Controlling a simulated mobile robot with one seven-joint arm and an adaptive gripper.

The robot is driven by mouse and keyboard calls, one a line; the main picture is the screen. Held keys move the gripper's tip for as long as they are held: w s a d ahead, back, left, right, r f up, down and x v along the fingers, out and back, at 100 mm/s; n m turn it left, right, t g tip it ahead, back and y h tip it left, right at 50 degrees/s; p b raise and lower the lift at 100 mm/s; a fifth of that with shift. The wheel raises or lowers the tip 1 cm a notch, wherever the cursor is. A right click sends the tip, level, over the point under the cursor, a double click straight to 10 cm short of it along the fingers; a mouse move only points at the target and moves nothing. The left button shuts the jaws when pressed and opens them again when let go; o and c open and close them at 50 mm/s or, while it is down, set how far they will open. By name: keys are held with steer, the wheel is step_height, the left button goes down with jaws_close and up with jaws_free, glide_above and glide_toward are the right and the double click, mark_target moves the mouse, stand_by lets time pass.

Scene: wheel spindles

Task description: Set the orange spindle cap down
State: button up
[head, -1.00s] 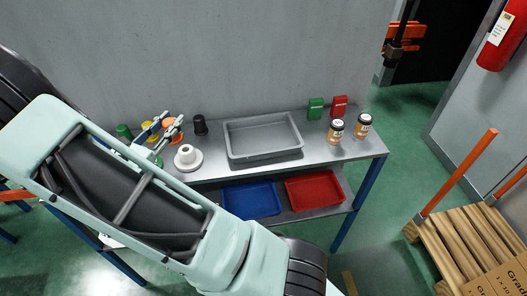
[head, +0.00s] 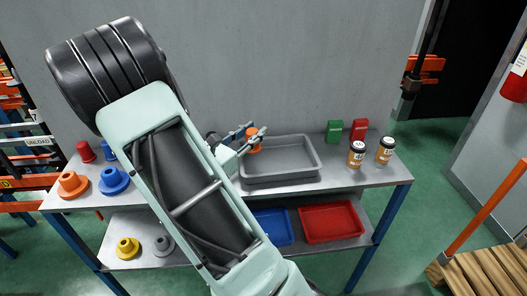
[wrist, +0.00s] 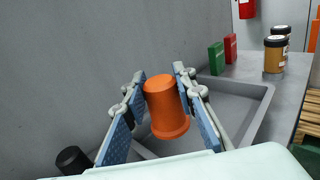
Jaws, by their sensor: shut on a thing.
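The orange spindle cap (head: 254,143) is a tapered cup with a wider rim at its lower end. My gripper (head: 256,134) is shut on it, with one blue-padded finger on each side. In the wrist view the cap (wrist: 165,108) stands nearly upright between the fingers. In the head view it appears in front of the back left part of the grey tray (head: 308,174). The tray shows behind and to the right of it in the wrist view (wrist: 258,108). The cap's height above the tray or bench is unclear.
A black cap (wrist: 72,159) stands at the lower left of the wrist view. Two jars (head: 357,154) and green (head: 334,131) and red (head: 359,130) items stand right of the tray. Flanged orange (head: 73,184) and blue (head: 114,181) spindles are left. The tray looks empty.

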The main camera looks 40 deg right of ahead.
steer(key=d+f, duration=0.2)
steer(key=f, duration=0.1)
steer(key=shift+s+d, duration=0.15)
steer(key=shift+s, duration=0.25)
steer(key=f, duration=0.2)
steer(key=f+b, duration=0.1)
steer(key=shift+s+d+f, duration=0.1)
steer(key=shift+d+f, duration=0.15)
steer(key=shift+f, duration=0.15)
steer(key=o, duration=1)
steer(key=shift+o, duration=0.2)
steer(key=shift+r, duration=0.15)
steer(key=v, duration=1.2)
